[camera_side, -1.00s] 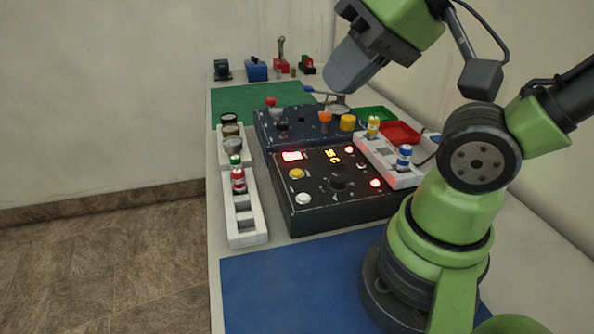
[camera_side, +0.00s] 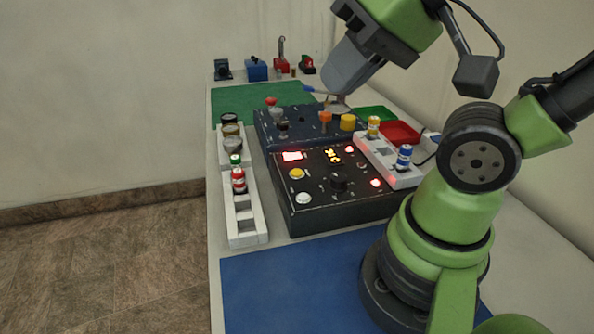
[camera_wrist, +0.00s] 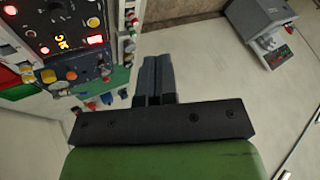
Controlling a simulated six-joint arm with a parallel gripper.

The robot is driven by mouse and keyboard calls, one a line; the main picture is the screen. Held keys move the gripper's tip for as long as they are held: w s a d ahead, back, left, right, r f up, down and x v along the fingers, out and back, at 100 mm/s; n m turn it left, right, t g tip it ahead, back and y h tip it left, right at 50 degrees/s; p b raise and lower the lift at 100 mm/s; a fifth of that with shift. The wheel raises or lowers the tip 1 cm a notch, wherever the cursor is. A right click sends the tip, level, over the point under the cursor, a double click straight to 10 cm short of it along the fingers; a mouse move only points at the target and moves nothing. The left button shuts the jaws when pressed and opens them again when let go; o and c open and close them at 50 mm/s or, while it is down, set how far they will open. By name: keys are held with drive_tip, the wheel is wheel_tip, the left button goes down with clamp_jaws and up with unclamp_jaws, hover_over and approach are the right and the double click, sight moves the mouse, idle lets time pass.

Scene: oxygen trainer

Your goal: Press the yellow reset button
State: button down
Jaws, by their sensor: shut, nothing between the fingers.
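The yellow button (camera_side: 297,173) is a round cap on the left part of the black control panel (camera_side: 345,212), above a white button. It also shows in the wrist view (camera_wrist: 93,22) at the upper left. My gripper (camera_side: 338,100) is high over the far end of the dark blue panel, behind and above the button and well apart from it. Its fingers are small and hard to make out there. In the wrist view my gripper's fingers (camera_wrist: 157,72) are together and empty, pointing beside the bench over the floor area.
The dark blue panel (camera_side: 270,133) with knobs stands behind the black one. A white rack (camera_side: 247,228) with bottles is at left, another white rack (camera_side: 404,178) with small bottles at right. Green and red trays lie behind. The blue mat (camera_side: 290,285) in front is clear.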

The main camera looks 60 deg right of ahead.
drive_tip(key=m, duration=0.1)
drive_tip(key=m+t+y, duration=0.1)
drive_tip(key=m+t, duration=0.1)
drive_tip(key=m, duration=3.3)
hover_over(298, 170)
wheel_tip(298, 170, down, 14)
drive_tip(key=shift+r, duration=0.15)
drive_tip(key=shift+f, duration=4.45)
drive_tip(key=shift+f, duration=0.1)
